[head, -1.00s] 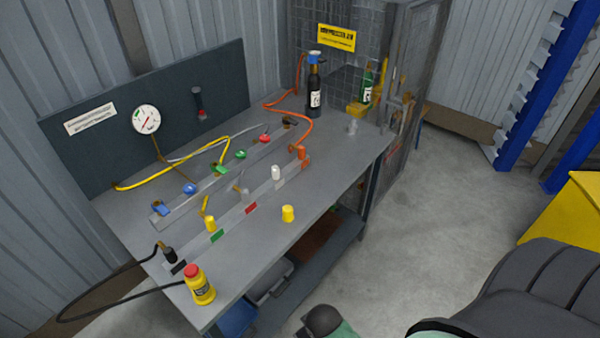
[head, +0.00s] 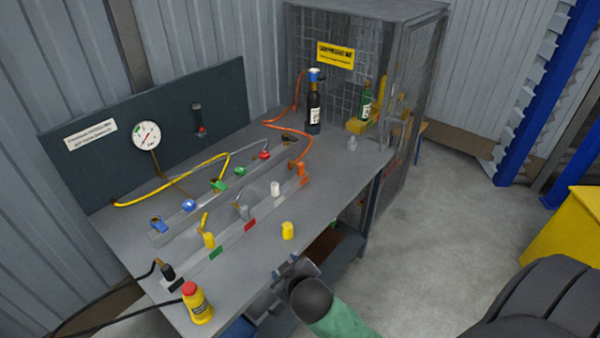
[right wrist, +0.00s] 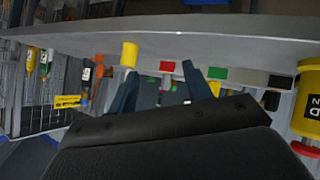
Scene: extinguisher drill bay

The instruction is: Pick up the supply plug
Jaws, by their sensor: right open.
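No label marks the supply plug, so I cannot tell which fitting it is. In the head view, an orange plug (head: 299,172) on an orange hose stands at the right end of the front rail. A black plug (head: 167,271) on a black hose is at that rail's left end. A loose yellow cap (head: 287,230) stands on the bench near its front edge; it also shows in the right wrist view (right wrist: 130,54), which is upside down. My right gripper (head: 291,264) is at the bench's front edge, near the yellow cap. Its fingers (right wrist: 160,77) are apart and empty. My left gripper is out of view.
The grey bench (head: 255,260) holds rails with coloured fittings, a yellow bottle (head: 197,304) at the front left and a dark bottle (head: 314,105) at the back. A mesh cage (head: 400,100) stands at the back right. Floor right of the bench is clear.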

